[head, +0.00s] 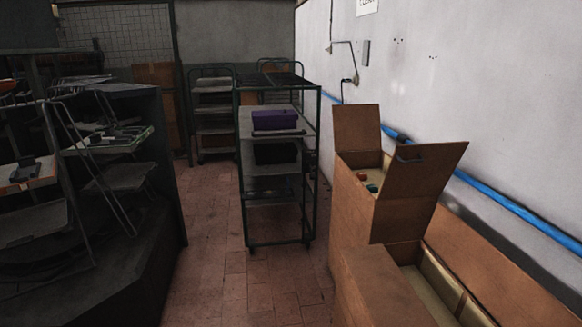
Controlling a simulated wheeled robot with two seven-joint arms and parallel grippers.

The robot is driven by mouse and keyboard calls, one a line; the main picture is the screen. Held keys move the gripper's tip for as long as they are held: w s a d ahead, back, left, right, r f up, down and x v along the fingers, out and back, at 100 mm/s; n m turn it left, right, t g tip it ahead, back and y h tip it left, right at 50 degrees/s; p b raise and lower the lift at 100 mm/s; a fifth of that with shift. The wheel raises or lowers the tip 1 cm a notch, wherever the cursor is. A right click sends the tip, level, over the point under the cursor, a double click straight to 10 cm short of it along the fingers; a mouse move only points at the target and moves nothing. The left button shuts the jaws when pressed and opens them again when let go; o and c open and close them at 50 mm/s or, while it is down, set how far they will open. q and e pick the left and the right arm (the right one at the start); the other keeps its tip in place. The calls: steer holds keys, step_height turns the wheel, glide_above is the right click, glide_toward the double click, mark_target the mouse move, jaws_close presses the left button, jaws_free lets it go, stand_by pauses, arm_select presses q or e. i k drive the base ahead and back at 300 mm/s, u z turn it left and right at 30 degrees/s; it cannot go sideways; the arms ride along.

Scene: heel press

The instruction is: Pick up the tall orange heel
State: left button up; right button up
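No tall orange heel can be made out for certain. A small orange-red piece (361,177) lies inside an open cardboard box (352,215) at the right, beside a small green piece (373,188). Both are too small to tell their shape. Another small orange item (7,85) shows at the far left edge, cut off by the frame. Neither of my grippers is in view.
A dark machine with racks (130,250) fills the left side. A wheeled trolley (246,205) with a purple box (275,120) stands in the middle. More cardboard boxes (375,290) line the right wall. The tiled floor (215,240) left of the trolley is clear.

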mark_target(362, 176)
steer(key=u, duration=0.3)
steer(key=i, duration=3.8)
steer(key=z, duration=1.8)
steer(key=i, duration=1)
steer(key=z, duration=0.75)
